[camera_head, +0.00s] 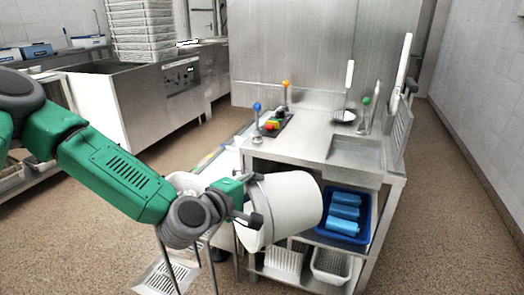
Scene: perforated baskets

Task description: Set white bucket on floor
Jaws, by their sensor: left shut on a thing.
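The white bucket (290,203) is tilted on its side in the air, in front of the left end of the steel workstation. My left gripper (250,212) is shut on the bucket at its left end. My left arm comes in from the left edge, green and dark grey. The brown speckled floor (90,240) shows below and to the left of the bucket. My right gripper is not in view.
The steel workstation (310,140) stands close behind the bucket, with a blue basket (368,205) and white perforated baskets (332,266) on its shelves. A floor grate (160,276) lies at lower left. Open floor (450,220) lies to the right.

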